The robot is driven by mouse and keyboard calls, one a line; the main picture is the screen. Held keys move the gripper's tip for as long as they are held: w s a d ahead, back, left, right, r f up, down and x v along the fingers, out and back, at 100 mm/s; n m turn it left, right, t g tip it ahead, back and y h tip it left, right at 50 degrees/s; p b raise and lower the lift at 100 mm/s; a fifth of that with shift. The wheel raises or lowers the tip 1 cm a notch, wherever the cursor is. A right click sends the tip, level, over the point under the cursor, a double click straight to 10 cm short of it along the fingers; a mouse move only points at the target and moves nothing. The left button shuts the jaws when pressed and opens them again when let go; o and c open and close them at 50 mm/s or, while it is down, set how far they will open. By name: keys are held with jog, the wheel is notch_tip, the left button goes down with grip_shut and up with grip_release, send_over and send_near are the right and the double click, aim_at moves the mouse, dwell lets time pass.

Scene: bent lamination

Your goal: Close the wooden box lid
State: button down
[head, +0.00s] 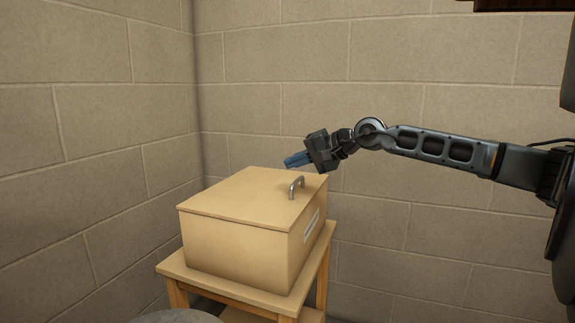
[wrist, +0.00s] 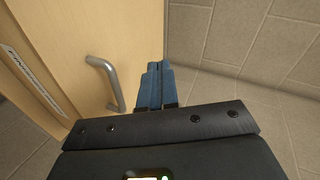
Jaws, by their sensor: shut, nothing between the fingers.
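The wooden box (head: 235,245) stands on a small wooden table in the head view. Its lid (head: 245,198) lies flat across the top and looks down, with only a thin dark line between lid and walls. A metal handle (head: 296,187) rises from the lid near its right edge. In the wrist view the lid (wrist: 110,25) fills the upper left, with the handle (wrist: 106,82) left of my fingers. My gripper (head: 290,161) is shut and empty, with blue fingers, above the lid's far right side. In the wrist view its fingertips (wrist: 158,68) point past the lid's edge.
The wooden table (head: 172,268) stands near a corner of block walls (head: 265,105). A label (head: 311,226) is on the box's right side. The space right of the box and below my arm looks clear. A grey rounded object (head: 175,316) shows at the bottom edge.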

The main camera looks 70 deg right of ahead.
aim_at(293, 187)
jog(key=shift+s+f+b, duration=0.35)
jog(key=shift+f+b, duration=0.45)
jog(key=shift+f, duration=0.2)
jog(key=shift+s+f+b, duration=0.3)
jog(key=shift+f+b, duration=0.5)
jog(key=shift+f, duration=0.25)
jog(key=shift+s+f+b, duration=0.35)
jog(key=shift+f+b, duration=0.45)
jog(key=shift+f, duration=0.2)
jog(key=shift+f, duration=0.1)
